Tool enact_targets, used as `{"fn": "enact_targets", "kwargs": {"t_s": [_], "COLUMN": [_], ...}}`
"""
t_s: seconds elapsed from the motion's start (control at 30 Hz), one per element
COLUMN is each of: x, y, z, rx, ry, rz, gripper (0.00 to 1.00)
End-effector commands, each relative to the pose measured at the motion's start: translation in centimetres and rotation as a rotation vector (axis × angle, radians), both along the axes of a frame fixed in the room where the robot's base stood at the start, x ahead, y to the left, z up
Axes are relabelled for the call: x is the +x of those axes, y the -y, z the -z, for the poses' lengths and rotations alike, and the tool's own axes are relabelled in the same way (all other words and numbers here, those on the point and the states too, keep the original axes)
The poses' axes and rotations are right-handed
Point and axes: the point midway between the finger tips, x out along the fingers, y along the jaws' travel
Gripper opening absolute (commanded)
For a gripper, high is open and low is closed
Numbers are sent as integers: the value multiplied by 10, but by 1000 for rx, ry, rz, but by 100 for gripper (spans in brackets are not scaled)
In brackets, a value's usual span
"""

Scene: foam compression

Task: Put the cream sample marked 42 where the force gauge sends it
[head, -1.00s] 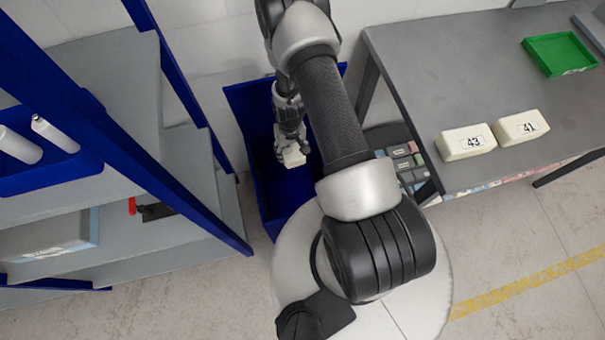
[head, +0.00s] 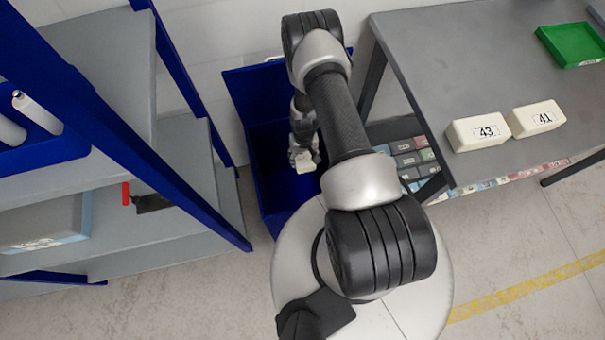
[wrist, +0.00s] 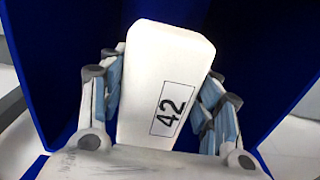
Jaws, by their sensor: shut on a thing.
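The cream sample marked 42 (wrist: 163,75) is held between the fingers of my gripper (wrist: 165,100), its label facing the wrist camera. In the head view the sample (head: 304,161) is a small pale block at the end of my gripper (head: 305,150). My gripper is shut on it, over the blue bin (head: 263,185) on the floor between the shelf and the table. Blue bin walls (wrist: 50,60) surround the sample in the wrist view. How deep it hangs in the bin is hard to tell. No force gauge is recognisable in these views.
Cream samples 43 (head: 477,132) and 41 (head: 536,118) sit on the grey table (head: 440,60), with a green tray (head: 572,45) behind. Coloured blocks (head: 412,158) lie below the table edge. A blue-framed shelf (head: 190,195) stands close left of the bin.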

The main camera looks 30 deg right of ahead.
Motion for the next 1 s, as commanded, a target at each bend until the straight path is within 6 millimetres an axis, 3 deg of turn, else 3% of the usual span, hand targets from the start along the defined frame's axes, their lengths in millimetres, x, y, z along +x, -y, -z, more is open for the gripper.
{"fn": "enact_targets", "kwargs": {"t_s": [0.23,0.27,0.6,1.0], "x": [0,0,0,1], "y": [0,0,0,0], "z": [1,1,1,-4], "rx": [0,0,0,-1], "ry": [1,1,1,2], "rz": [0,0,0,0], "gripper": [43,59,81,81]}}
